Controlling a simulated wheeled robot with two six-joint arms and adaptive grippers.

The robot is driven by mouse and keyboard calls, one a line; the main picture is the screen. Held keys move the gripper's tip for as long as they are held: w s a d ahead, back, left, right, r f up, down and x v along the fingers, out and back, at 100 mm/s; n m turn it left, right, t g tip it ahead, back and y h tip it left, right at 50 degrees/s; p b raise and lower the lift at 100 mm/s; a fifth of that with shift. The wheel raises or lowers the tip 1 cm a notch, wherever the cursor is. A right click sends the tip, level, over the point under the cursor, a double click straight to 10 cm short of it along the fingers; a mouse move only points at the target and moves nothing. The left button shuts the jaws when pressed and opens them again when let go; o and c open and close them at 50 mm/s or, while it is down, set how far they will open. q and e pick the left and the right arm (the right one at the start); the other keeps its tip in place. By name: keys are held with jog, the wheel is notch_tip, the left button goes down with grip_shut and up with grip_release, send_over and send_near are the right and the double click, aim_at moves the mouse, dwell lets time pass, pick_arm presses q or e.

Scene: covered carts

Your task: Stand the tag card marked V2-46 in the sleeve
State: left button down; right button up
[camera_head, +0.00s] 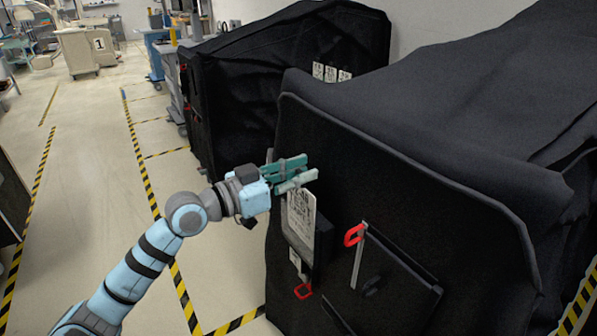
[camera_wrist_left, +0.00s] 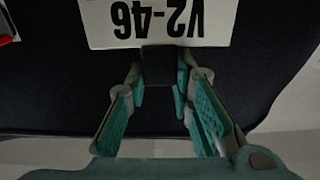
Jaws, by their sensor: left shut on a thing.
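The tag card marked V2-46 (camera_head: 301,214) is white with black print and hangs upright below my left gripper (camera_head: 298,178) at the near cart's front. In the left wrist view the card (camera_wrist_left: 165,22) appears upside down. A dark tab (camera_wrist_left: 161,68) at its edge sits between the fingertips of my left gripper (camera_wrist_left: 161,88), which is shut on it. A dark, grey-edged sleeve (camera_head: 322,245) is on the cover by the card's lower part. I cannot tell whether the card's lower edge is inside it. My right gripper is not in view.
The near black-covered cart (camera_head: 400,190) has a red-handled strap (camera_head: 354,235) and a flap (camera_head: 385,285) right of the sleeve. A small white label (camera_head: 296,263) and red loop (camera_head: 303,291) are low by the sleeve. Another covered cart (camera_head: 235,95) stands behind. Floor at left is clear.

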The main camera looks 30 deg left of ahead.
pick_arm(q)
jog(key=shift+f+b, duration=0.95)
jog(key=shift+f, duration=0.2)
jog(key=c, duration=1.3)
grip_release()
notch_tip(320, 180, up, 10)
jog(key=shift+r, duration=0.1)
